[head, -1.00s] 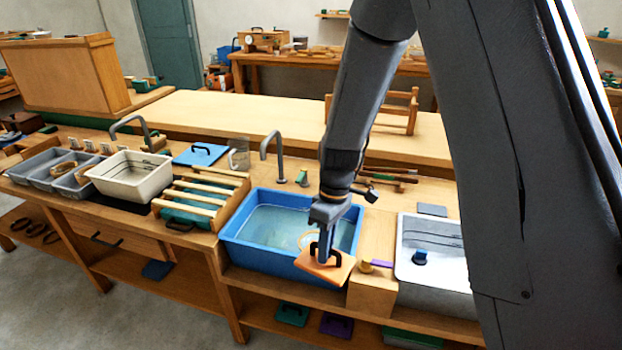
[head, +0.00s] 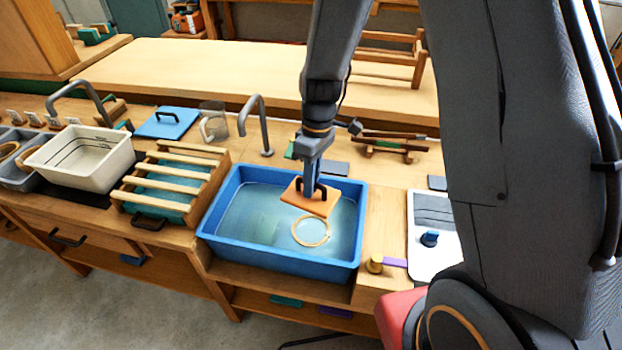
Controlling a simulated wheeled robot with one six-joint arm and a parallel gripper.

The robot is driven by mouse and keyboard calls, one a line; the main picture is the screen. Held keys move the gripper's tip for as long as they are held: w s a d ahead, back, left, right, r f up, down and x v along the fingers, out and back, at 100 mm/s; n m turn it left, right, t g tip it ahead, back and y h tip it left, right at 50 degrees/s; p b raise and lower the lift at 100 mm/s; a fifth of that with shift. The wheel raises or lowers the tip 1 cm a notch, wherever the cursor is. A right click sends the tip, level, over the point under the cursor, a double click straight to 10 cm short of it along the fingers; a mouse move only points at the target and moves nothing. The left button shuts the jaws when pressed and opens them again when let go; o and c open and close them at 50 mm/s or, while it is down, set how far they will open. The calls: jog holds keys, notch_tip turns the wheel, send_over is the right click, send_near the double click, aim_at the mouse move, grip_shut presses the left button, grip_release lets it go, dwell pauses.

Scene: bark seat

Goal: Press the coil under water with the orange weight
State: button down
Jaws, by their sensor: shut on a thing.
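The orange weight (head: 318,205) is a flat orange plate with a dark handle on top. My gripper (head: 310,190) is shut on that handle and holds the weight over the blue basin (head: 275,257). The basin holds clear water. The coil (head: 311,243) is a pale tan ring in the right half of the basin. It lies just in front of the weight in the picture, and the weight's near edge comes close to its far side. I cannot tell the weight's exact height above the water, or whether the coil floats.
A tap (head: 257,124) stands behind the basin. A slatted rack (head: 172,182) is left of it, with a cream tub (head: 82,155) farther left.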

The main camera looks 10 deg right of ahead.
jog(key=shift+f+b, duration=1.75)
jog(key=shift+f, duration=0.8)
jog(key=shift+f+b, duration=5.25)
jog(key=shift+f, duration=2.8)
jog(key=c, duration=1.2)
grip_release()
jog(key=shift+r+p, duration=6.25)
jog(key=shift+r, duration=2.3)
